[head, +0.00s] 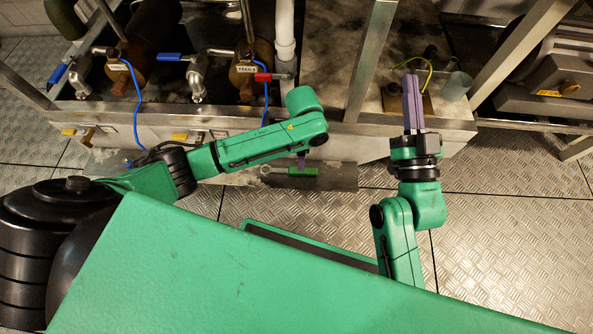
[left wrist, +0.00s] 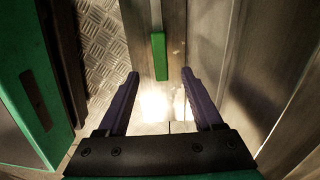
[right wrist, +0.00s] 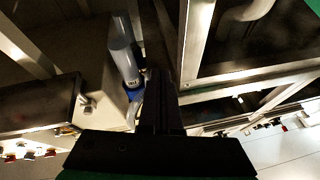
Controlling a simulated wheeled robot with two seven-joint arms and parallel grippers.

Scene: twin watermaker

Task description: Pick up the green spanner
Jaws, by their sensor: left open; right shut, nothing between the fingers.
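The green spanner (head: 303,171) lies on a narrow metal ledge at the foot of the bench in the head view, its metal ring end to the left. In the left wrist view its green handle (left wrist: 159,54) points toward the gap between my left fingertips, its near end about level with them. My left gripper (head: 301,159) is open and empty, just above the handle; only a bit of its purple fingers shows in the head view. The left wrist view shows both fingers (left wrist: 160,77) apart. My right gripper (head: 412,84) is shut and empty, away to the right by the bench.
The metal bench carries pipes, valves with blue handles (head: 174,57) and a red-handled valve (head: 270,77) behind my left arm. A metal post (head: 368,60) stands between my grippers. A grey cylinder (head: 456,86) stands right of my right gripper. Tread-plate floor (head: 510,235) is open at right.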

